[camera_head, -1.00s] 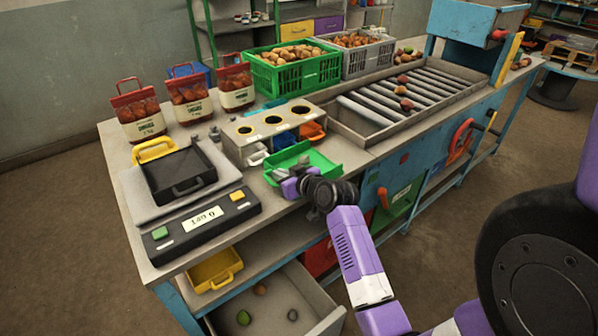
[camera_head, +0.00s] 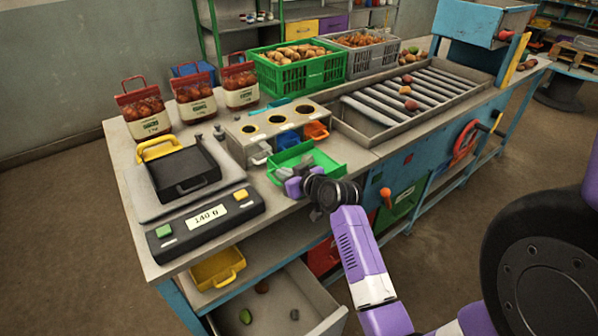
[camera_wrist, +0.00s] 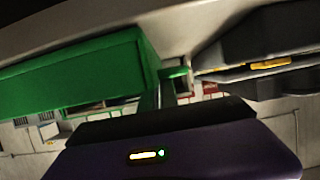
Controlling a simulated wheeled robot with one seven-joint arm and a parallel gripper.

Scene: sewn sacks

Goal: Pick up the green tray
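The green tray (camera_head: 322,164) lies on the bench in front of the grey box with round holes. My gripper (camera_head: 292,187), with purple parts, is at the tray's near left side, at bench height. In the wrist view the tray's green wall (camera_wrist: 75,78) fills the left, and a small green tab (camera_wrist: 175,80) stands just beyond the gripper's dark edge. The tray appears level and resting on the bench.
A scale (camera_head: 205,222) with a black tray (camera_head: 184,172) stands left of my gripper. The holed grey box (camera_head: 237,141), with small blue and orange bins, is behind the green tray. A roller conveyor (camera_head: 378,133) is to the right. An open drawer (camera_head: 325,318) juts out below.

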